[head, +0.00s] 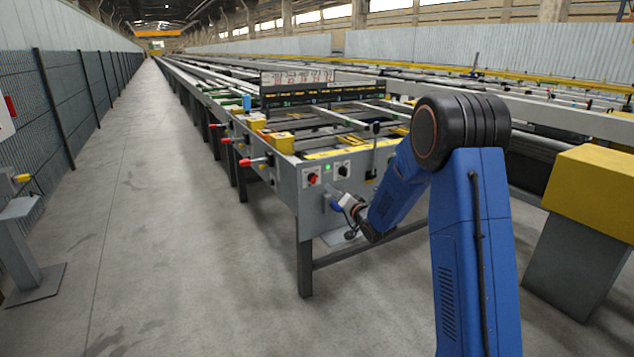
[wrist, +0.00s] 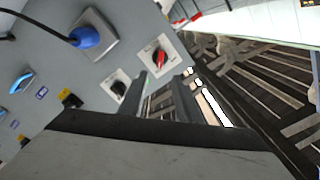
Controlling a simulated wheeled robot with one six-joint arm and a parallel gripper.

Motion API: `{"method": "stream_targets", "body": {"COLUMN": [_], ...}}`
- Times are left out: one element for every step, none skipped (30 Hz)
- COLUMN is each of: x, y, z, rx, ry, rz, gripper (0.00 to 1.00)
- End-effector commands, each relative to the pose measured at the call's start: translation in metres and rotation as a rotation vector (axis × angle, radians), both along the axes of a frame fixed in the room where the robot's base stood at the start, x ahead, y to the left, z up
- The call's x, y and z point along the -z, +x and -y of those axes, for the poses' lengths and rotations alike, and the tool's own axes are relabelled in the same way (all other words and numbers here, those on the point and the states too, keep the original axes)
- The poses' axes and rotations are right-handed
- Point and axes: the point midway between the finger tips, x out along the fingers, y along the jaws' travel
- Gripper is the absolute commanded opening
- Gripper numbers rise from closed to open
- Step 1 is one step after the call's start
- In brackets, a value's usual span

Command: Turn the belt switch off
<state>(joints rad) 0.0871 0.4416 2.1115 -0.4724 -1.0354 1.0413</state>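A red rotary switch (head: 312,179) and a black rotary switch (head: 343,169) sit on white plates on the grey end panel (head: 310,207) of the runout table, with a green light (head: 327,168) between them. In the wrist view the red knob (wrist: 158,59) is just beyond the fingertips, and the black knob (wrist: 118,88) is to their left. I cannot read which one is the belt switch. My gripper (wrist: 163,88) is open, with a gap between its two dark fingers and nothing held. In the head view my gripper (head: 342,203) is small, in front of the panel below the switches.
A blue plug with a black cable (wrist: 88,37) sticks out of the panel near the gripper. Several red-tipped handles (head: 245,162) line the table's left side. A yellow-topped block (head: 595,190) stands at right. The aisle floor (head: 150,220) at left is clear.

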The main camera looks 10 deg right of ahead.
Motion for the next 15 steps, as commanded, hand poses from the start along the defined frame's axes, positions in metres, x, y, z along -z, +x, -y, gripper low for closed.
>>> {"method": "stream_targets", "body": {"x": [0.0, 0.0, 0.0, 0.001, 0.0, 0.0, 0.0, 0.0, 0.001, 0.0, 0.0, 0.0, 0.0, 0.001, 0.0], "y": [0.009, 0.014, 0.021, 0.026, 0.031, 0.038, 0.043, 0.048, 0.055, 0.06, 0.065, 0.071, 0.076, 0.081, 0.087], "z": [-0.004, -0.006, -0.007, -0.009, -0.01, -0.013, -0.015, -0.016, -0.019, -0.02, -0.022, -0.024, -0.025, -0.027, -0.029], "rx": [-0.001, -0.001, -0.001, 0.0, 0.0, 0.0, 0.0, -0.001, -0.001, -0.001, -0.001, -0.001, -0.001, 0.0, 0.0], "ry": [0.0, 0.0, 0.0, 0.0, 0.0, 0.0, 0.0, -0.001, -0.001, -0.001, -0.001, -0.001, -0.001, -0.001, -0.001], "rz": [0.0, 0.0, 0.001, 0.0, 0.0, 0.0, 0.0, 0.001, 0.0, 0.001, 0.0, 0.001, 0.001, 0.0, 0.0], "gripper": [0.3, 0.3, 0.3, 0.3, 0.3, 0.3, 0.3, 0.3, 0.3, 0.3, 0.3, 0.3, 0.3, 0.3, 0.3]}}
